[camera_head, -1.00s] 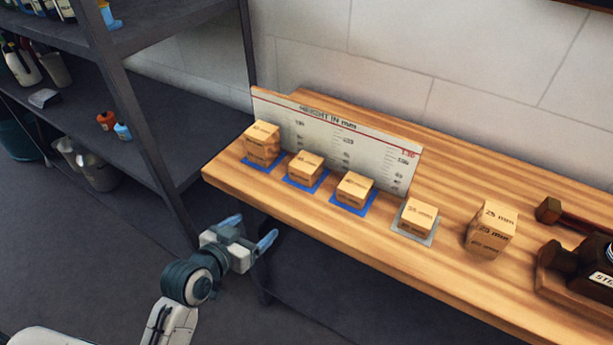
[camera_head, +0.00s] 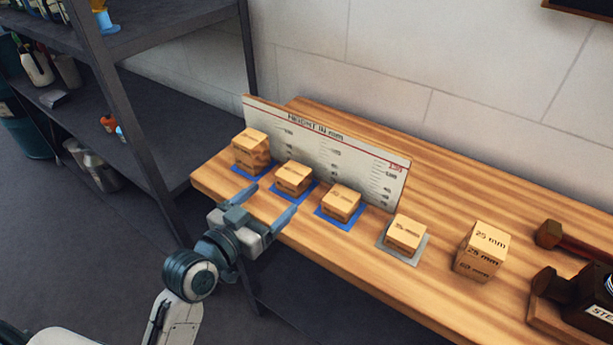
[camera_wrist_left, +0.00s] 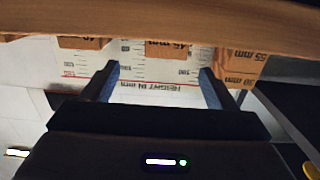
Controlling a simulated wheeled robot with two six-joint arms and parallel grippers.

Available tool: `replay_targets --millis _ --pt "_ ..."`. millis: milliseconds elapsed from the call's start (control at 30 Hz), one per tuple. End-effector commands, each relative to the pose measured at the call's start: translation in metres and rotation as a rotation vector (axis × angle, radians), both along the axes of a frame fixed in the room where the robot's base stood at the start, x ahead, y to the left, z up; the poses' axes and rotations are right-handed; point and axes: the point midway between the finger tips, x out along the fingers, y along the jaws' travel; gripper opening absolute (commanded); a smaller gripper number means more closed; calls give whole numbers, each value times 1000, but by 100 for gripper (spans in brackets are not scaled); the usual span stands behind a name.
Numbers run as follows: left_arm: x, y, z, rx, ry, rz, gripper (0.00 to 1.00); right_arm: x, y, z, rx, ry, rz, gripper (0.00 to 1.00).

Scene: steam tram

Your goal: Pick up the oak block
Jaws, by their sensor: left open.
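Several light wooden blocks with printed mm labels stand in a row on the workbench (camera_head: 440,150); which one is the oak block I cannot tell. A stacked pair (camera_head: 251,152), a block (camera_head: 293,180) and another block (camera_head: 341,204) sit on blue pads. A block (camera_head: 405,235) sits on a grey pad, and a 25 mm stack (camera_head: 482,252) stands on bare wood. My left gripper (camera_head: 273,200) is open and empty at the bench's front edge, before the second block. In the left wrist view a 45 mm block (camera_wrist_left: 166,49) shows between the fingers. My right gripper is out of view.
A white height board (camera_head: 330,148) stands behind the blocks. A dark tool on a wooden base (camera_head: 575,290) is at the right. A grey metal shelf (camera_head: 180,110) stands left of the bench. The bench behind the board is clear.

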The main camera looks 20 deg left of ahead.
Motion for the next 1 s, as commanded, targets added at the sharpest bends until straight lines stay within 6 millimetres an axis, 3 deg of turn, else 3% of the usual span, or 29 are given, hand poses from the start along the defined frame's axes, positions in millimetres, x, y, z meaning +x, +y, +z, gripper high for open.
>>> replay_targets --millis 200,467,733,1000 --pt "32 -11 0 -4 -3 1 80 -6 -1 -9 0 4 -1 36" --pt "53 -18 -2 0 -1 0 80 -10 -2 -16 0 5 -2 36" --pt "91 -26 -7 -2 0 -1 80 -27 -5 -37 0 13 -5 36" --pt "100 -29 -9 0 0 0 80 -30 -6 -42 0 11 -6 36"
